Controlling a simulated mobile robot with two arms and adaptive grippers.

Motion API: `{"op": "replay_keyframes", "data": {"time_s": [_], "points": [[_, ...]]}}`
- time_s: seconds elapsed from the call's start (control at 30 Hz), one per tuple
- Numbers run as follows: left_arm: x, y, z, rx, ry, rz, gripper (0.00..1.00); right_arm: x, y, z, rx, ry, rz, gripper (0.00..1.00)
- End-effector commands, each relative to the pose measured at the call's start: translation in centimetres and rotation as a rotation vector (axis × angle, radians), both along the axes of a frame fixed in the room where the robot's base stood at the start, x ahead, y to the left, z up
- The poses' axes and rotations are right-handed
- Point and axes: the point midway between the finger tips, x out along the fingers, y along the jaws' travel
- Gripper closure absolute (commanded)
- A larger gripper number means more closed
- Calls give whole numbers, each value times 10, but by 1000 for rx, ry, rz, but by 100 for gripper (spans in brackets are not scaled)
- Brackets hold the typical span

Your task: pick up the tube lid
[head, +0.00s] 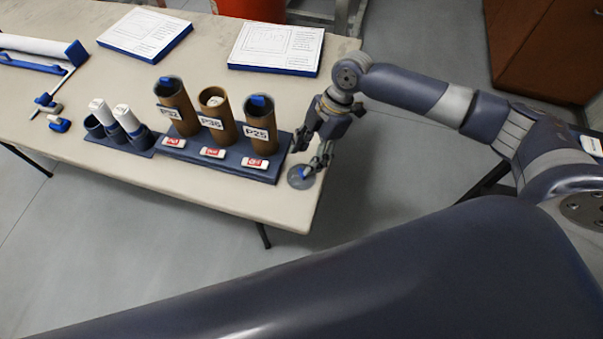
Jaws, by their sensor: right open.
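The tube lid (297,182) looks like a round grey disc with a small blue part on top. It lies near the right front corner of the beige table (225,200). My right gripper (311,167) points down over the lid, with its fingers open close to the blue part. I cannot tell whether they touch it. The gripper hides part of the lid's far side. My left gripper is out of view.
Left of the lid, a dark blue rack (232,170) holds brown tubes labelled P32, P36 and P25 (260,118). A smaller holder (131,146) has white rolls. Two paper-topped boards (277,48) lie behind. The table's right edge is close to the lid.

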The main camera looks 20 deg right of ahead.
Motion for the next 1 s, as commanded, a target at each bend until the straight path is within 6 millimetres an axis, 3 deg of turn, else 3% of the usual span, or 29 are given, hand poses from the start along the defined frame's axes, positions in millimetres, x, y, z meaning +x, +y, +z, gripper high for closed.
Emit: {"op": "replay_keyframes", "data": {"time_s": [0.17, 0.5, 0.77, 0.93, 1.0], "points": [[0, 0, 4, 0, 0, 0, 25, -1, 3, -12, 0, 2, 0, 52], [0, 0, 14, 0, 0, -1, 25, -2, 12, -56, 0, 0, 0, 52], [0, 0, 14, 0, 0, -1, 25, -2, 12, -59, 0, 0, 0, 52], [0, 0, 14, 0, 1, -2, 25, -2, 12, -59, 0, 0, 0, 88], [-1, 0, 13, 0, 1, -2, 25, -3, 12, -59, 0, 0, 0, 90]]}}
